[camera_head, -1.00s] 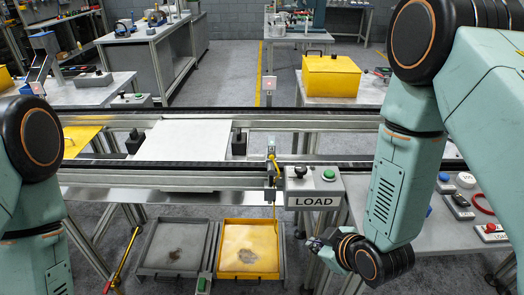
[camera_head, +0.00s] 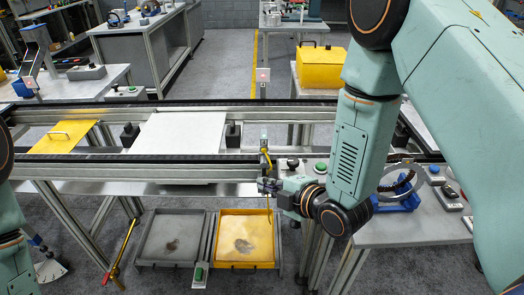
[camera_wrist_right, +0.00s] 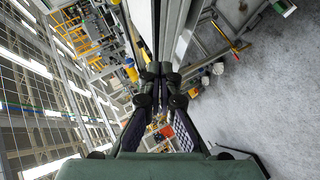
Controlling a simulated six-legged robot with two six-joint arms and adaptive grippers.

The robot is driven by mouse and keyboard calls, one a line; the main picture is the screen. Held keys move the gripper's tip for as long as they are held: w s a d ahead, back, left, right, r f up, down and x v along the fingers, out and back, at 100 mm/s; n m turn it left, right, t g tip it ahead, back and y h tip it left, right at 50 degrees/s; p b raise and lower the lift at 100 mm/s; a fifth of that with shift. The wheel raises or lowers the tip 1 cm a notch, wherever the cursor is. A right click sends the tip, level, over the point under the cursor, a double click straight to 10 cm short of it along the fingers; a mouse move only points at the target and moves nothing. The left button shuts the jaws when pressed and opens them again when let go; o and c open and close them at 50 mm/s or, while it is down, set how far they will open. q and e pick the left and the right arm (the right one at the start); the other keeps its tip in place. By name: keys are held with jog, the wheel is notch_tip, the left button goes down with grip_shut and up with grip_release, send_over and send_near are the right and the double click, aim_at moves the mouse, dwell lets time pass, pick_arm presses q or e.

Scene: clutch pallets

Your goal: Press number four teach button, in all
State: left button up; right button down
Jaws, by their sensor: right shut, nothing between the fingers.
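No button with a readable number four shows. A grey control box on the front rail carries a black knob (camera_head: 293,163) and a green button (camera_head: 320,167); my right arm hides its LOAD label. My right gripper (camera_head: 268,186) is shut and empty, just left of and below these buttons, by the yellow-topped post on the rail. In the right wrist view its fingertips (camera_wrist_right: 160,72) are together. Another green button (camera_head: 198,273) sits on a small box between the floor trays. A blue button (camera_head: 434,169) is on the right table. My left arm shows at the left edge; its gripper does not.
A conveyor carries a white plate (camera_head: 180,132) and a yellow plate (camera_head: 62,136) with a handle. Below stand a grey tray (camera_head: 140,240) and a yellow tray (camera_head: 222,222). A blue-based ring fixture (camera_head: 398,201) stands right of my right arm.

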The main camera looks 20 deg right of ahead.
aim_at(264, 150)
pick_arm(q)
jog(key=shift+w+a, duration=0.15)
pick_arm(e)
jog(key=shift+w+a, duration=0.1)
pick_arm(q)
jog(key=shift+f+b, duration=0.45)
jog(key=shift+f, duration=0.1)
pick_arm(e)
jog(key=w+d, duration=0.1)
jog(key=w, duration=0.4)
jog(key=w+d, duration=0.1)
jog(key=w, duration=0.2)
jog(key=shift+w+d, duration=0.2)
jog(key=shift+d, duration=0.1)
pick_arm(q)
jog(key=shift+w+d, duration=0.1)
jog(key=shift+d, duration=0.1)
pick_arm(e)
jog(key=shift+w+d+f, duration=0.15)
jog(key=shift+f, duration=0.05)
pick_arm(q)
jog(key=shift+a, duration=0.1)
pick_arm(e)
jog(key=shift+r, duration=0.15)
